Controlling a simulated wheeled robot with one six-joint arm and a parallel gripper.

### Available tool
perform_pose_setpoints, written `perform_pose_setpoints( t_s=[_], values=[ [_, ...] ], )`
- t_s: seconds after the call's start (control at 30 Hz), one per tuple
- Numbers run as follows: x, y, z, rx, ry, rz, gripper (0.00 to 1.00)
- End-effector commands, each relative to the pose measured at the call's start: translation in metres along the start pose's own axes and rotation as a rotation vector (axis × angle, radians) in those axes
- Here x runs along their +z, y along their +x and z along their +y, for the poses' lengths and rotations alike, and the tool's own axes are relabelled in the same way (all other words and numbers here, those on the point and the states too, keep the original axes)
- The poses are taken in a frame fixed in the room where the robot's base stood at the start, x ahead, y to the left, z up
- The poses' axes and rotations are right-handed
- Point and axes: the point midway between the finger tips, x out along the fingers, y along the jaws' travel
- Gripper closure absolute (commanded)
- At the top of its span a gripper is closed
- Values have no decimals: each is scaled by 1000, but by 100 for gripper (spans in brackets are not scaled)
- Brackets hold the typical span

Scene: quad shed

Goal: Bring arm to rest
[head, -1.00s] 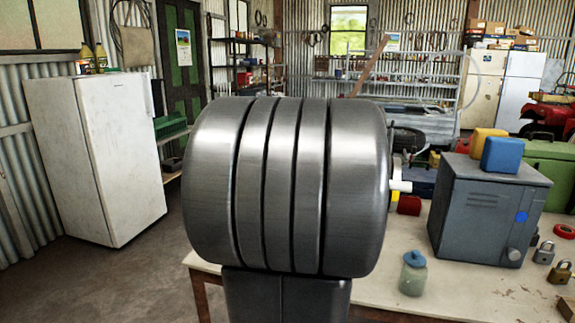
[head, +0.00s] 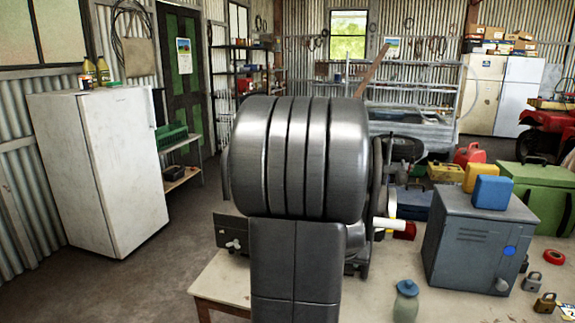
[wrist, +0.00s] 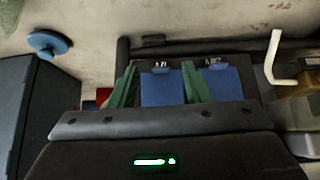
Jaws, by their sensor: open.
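My dark grey arm stands upright in the middle of the head view, its thick ribbed joint at the top. It hides my gripper there. A dark machine with a white crank handle (wrist: 275,58) lies beyond the gripper. The same machine (head: 232,238) shows partly behind my arm in the head view.
The pale bench (head: 215,285) carries a grey metal box (head: 475,245), a small jar (head: 406,302), padlocks (head: 532,282) and a red ring (head: 554,257) on the right. A white fridge (head: 100,170) stands left. Floor between fridge and bench is clear.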

Motion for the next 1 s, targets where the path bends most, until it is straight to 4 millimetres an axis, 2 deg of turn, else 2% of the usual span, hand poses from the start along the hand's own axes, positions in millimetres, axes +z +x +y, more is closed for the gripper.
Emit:
perform_pose_setpoints(
  t_s=[0.47,1.0],
  values=[
    [-5,-10,0,0,1,-102,56],
    [-3,-8,0,0,1,-152,56]
  ],
)
